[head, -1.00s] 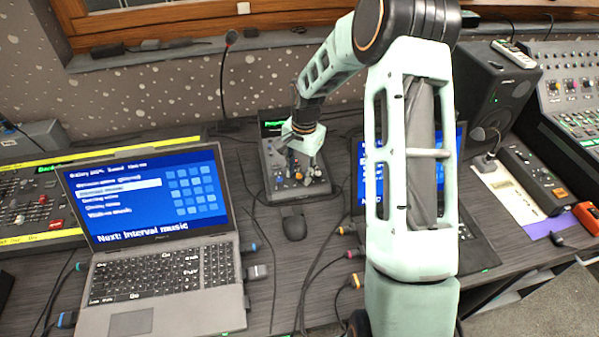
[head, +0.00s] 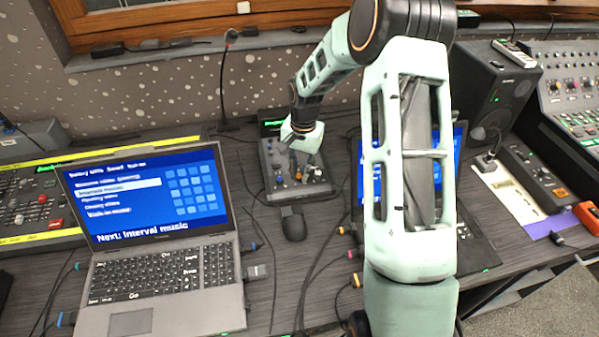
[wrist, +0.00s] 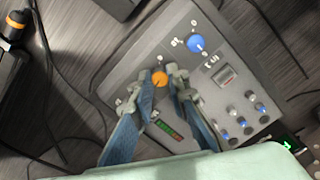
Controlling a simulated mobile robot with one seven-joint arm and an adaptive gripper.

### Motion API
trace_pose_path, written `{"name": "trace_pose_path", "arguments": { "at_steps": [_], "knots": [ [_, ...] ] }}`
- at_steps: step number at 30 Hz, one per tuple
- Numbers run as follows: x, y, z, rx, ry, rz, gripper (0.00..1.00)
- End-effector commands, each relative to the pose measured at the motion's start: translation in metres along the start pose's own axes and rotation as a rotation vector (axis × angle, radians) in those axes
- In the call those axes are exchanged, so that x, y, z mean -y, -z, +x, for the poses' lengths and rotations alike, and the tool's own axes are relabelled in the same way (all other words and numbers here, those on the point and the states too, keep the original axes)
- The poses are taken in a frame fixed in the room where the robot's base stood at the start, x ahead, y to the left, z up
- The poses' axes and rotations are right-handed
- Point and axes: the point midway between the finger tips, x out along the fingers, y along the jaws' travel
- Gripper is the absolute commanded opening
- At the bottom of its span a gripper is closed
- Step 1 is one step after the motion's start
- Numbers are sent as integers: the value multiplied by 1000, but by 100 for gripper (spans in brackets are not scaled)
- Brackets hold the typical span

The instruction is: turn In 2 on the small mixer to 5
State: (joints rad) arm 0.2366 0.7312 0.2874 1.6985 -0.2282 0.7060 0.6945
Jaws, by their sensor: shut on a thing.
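The small mixer (head: 272,165) is a grey box on the desk beyond the black mouse, and it fills the middle of the wrist view (wrist: 122,78). My gripper (head: 297,168) reaches down over it. In the wrist view my gripper's blue-grey fingers (wrist: 162,84) are shut on an orange-topped knob (wrist: 159,79), one finger on each side. A larger blue knob (wrist: 196,42) stands apart from the fingers. Several small blue-topped knobs (wrist: 247,131) are along another edge. The printed labels and the orange knob's pointer are too small or hidden to read.
A laptop (head: 165,270) is open at the left and a black mouse (head: 293,223) lies just in front of the mixer. A thin gooseneck microphone (head: 226,85) stands behind. Cables run over the desk. A speaker (head: 490,90) stands at the right.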

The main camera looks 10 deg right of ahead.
Motion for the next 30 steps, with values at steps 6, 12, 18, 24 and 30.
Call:
{"name": "trace_pose_path", "arguments": {
  "at_steps": [6, 12, 18, 24, 30],
  "knots": [
    [1, 0, 0, 0, -16, -198, 0],
    [1, 0, 0, 1, -32, -387, 0],
    [1, 0, 0, 0, -48, -577, 0],
    [2, -1, 0, 0, -63, -767, 0],
    [2, -1, 0, 1, -77, -951, 0]
  ]
}}
